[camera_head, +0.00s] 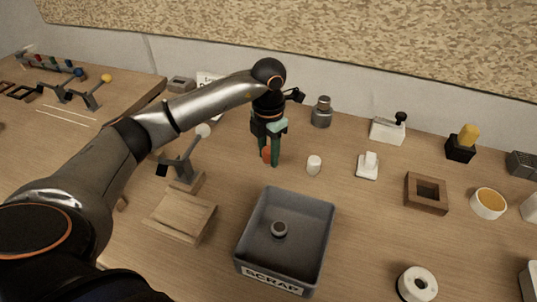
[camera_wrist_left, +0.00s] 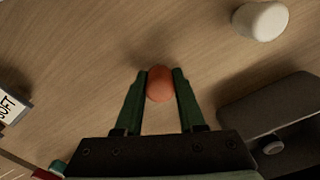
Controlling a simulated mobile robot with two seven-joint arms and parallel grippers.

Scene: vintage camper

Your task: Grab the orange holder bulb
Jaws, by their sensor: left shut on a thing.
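The orange holder bulb (camera_head: 266,155) is a small rounded orange piece, partly hidden behind a finger in the head view. In the left wrist view the bulb (camera_wrist_left: 160,85) sits between the two green fingertips, touching both. My left gripper (camera_head: 271,160) points down over the wooden table and is shut on the bulb; the wrist view also shows the gripper (camera_wrist_left: 161,76). I cannot tell whether the bulb still touches the table. My right gripper is not in view.
A grey scrap bin (camera_head: 318,225) with a small ring inside stands in front of the gripper. A white cylinder (camera_head: 314,165) is close to its right. A grey stand (camera_head: 185,175) with a white ball is to its left. Several blocks and holders line the right side.

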